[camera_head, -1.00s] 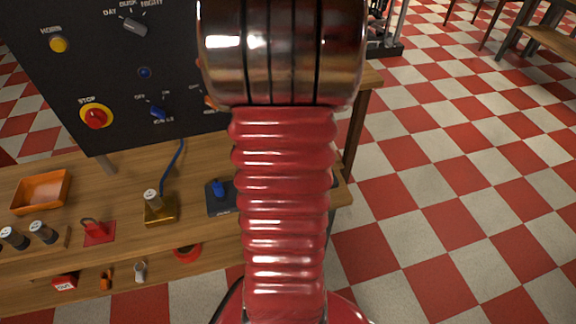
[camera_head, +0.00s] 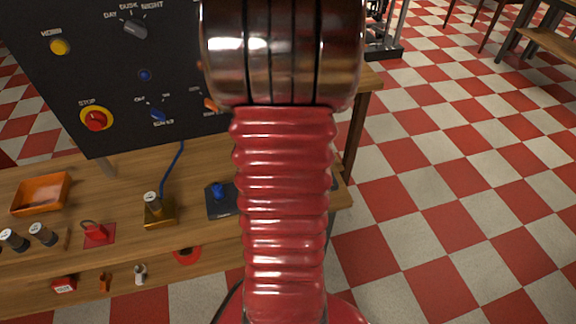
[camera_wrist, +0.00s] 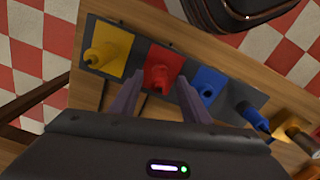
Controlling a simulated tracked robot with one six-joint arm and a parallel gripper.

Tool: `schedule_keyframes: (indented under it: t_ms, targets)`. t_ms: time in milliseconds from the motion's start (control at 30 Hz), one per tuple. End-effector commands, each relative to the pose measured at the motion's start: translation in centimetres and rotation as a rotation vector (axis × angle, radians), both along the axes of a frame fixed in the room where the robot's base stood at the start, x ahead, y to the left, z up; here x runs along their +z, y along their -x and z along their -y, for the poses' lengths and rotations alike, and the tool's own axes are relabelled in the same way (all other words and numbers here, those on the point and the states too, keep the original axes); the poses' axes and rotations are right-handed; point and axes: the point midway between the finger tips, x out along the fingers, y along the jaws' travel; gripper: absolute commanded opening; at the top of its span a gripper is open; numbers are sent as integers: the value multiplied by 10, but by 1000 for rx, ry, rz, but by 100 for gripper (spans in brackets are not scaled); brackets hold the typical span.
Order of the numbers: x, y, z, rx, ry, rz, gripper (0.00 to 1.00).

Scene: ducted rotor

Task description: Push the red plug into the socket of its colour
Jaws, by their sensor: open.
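In the wrist view, a red piece (camera_wrist: 161,77) stands on a red square plate (camera_wrist: 170,55), between a yellow piece on a yellow plate (camera_wrist: 105,52) and a blue piece on a blue plate (camera_wrist: 205,83). I cannot tell whether the red piece is a plug, a socket, or a plug partly in its socket. My gripper (camera_wrist: 160,84) is open. Its two fingers point at the red piece, one to each side in the picture; whether they touch it is unclear.
A dark base with a blue part (camera_head: 218,191) and a brass block with a cylinder (camera_head: 153,222) stand beside the row. A red item (camera_head: 95,232), orange tray (camera_head: 40,193) and black control panel (camera_head: 110,80) are farther left. The bench ends right of my arm.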

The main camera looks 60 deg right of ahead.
Motion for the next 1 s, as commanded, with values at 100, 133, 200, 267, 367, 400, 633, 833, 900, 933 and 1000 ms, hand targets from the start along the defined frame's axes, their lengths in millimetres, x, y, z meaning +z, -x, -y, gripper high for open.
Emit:
schedule_keyframes:
  t_ms: [100,133,200,267,367,400,633,833,900,933,1000]
  targets:
    - [5,0,1,0,2,1,42]
    - [7,0,1,0,2,1,42]
    - [13,0,1,0,2,1,42]
    - [21,0,1,0,3,1,42]
    - [37,-1,1,0,5,2,42]
    - [44,-1,1,0,5,2,42]
    - [84,0,1,0,5,2,42]
    - [117,0,1,0,3,1,42]
    - [125,0,1,0,3,1,42]
    - [128,0,1,0,3,1,42]
    - [133,0,0,0,2,1,42]
